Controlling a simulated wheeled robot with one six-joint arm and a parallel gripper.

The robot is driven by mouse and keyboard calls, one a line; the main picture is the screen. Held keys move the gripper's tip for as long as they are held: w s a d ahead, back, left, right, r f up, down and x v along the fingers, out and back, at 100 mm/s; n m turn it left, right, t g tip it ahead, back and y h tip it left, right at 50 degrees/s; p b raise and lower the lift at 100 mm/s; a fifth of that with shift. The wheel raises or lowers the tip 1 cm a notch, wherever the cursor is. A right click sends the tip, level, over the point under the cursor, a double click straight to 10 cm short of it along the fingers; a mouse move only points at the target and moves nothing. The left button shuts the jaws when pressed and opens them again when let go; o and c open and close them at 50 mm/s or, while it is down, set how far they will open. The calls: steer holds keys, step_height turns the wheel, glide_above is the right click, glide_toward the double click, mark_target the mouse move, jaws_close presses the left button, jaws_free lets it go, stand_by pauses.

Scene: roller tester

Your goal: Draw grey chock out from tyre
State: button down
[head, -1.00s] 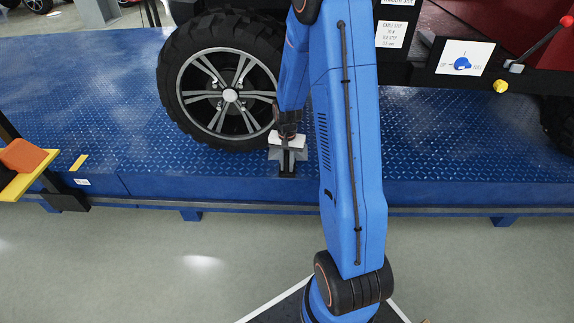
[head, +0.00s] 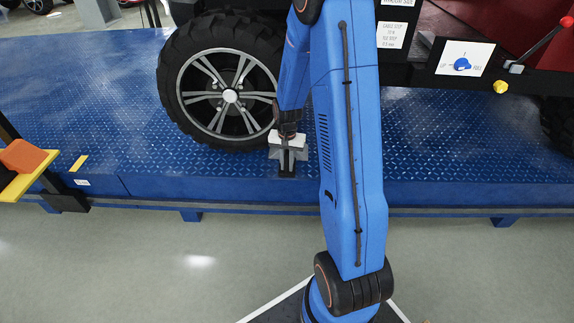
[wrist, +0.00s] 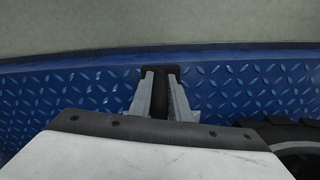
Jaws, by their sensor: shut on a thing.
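The tyre (head: 171,98) stands on the blue deck, and its edge shows at the lower right in the wrist view (wrist: 292,132). My gripper (head: 287,160) is low at the tyre's lower right side. In the wrist view its two pale grey fingers (wrist: 160,97) are shut on a dark grey piece, the grey chock (wrist: 159,80). The chock's near end (head: 287,173) shows below the fingers in the head view, close to the deck's front edge. The rest of the chock is hidden by my gripper, so I cannot tell whether it touches the tyre.
The blue diamond-plate deck (head: 120,130) is open left of the tyre and along its front strip. A yellow stand with an orange block (head: 22,157) is at the left edge. A panel with a blue knob (head: 462,63) and a red-handled lever (head: 535,45) are at upper right.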

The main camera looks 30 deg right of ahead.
steer(key=s+a, duration=0.7)
steer(key=s, duration=0.4)
steer(key=shift+a+r, duration=0.25)
steer(key=shift+a, duration=0.05)
stand_by(1.4)
step_height(320, 180, up, 7)
steer(key=s+a, duration=0.1)
steer(key=s, duration=0.1)
steer(key=shift+s+a, duration=0.3)
stand_by(0.9)
stand_by(0.5)
